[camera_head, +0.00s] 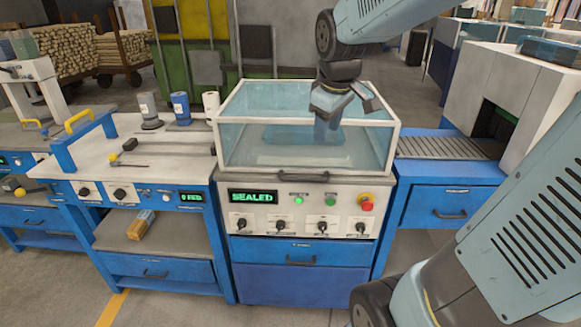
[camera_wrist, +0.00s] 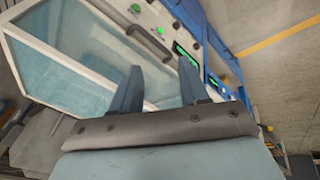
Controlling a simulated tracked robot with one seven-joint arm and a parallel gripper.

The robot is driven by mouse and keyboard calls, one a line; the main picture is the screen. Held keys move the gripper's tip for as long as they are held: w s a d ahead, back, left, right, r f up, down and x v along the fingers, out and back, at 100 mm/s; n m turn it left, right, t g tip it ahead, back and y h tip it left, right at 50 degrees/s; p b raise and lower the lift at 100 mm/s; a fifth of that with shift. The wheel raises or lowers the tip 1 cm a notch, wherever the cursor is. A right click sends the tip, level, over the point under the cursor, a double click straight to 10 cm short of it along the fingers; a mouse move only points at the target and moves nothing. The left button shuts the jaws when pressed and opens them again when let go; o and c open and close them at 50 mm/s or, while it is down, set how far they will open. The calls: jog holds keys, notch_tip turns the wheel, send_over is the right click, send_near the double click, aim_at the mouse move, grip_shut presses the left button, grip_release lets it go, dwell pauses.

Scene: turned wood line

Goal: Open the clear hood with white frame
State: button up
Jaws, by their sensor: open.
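The clear hood with a white frame (camera_head: 232,127) sits closed on top of the sealing machine. A dark bar handle (camera_head: 290,176) runs along its lower front edge. In the wrist view the hood's white frame (camera_wrist: 60,57) fills the left side, and the dark handle (camera_wrist: 150,43) lies beyond my fingertips. My gripper (camera_head: 345,118) is open and empty, overlapping the hood's upper right part in the head view. In the wrist view my gripper's two blue fingers (camera_wrist: 160,68) stand apart, pointing towards the handle side, with nothing between them. Whether they touch the hood cannot be told.
Below the hood, the control panel (camera_head: 300,210) has a green "SEALED" display (camera_head: 252,197), black knobs and a red button (camera_head: 367,207). A workbench (camera_head: 180,150) with spools stands at left. A roller conveyor (camera_head: 445,147) leads to a grey tunnel (camera_head: 500,85) at right.

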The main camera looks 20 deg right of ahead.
jog(key=w+f+n+g, duration=0.2)
jog(key=w+f+n, duration=0.5)
jog(key=w+f, duration=0.55)
jog(key=f, duration=0.3)
jog(key=w+f, duration=0.1)
jog(key=f, duration=0.3)
jog(key=w+f, duration=0.1)
jog(key=f, duration=0.2)
jog(key=shift+w+d+f, duration=0.1)
jog(key=shift+w+f, duration=0.3)
jog(key=shift+c, duration=0.2)
jog(key=shift+r, duration=0.1)
grip_shut()
jog(key=shift+w, duration=0.1)
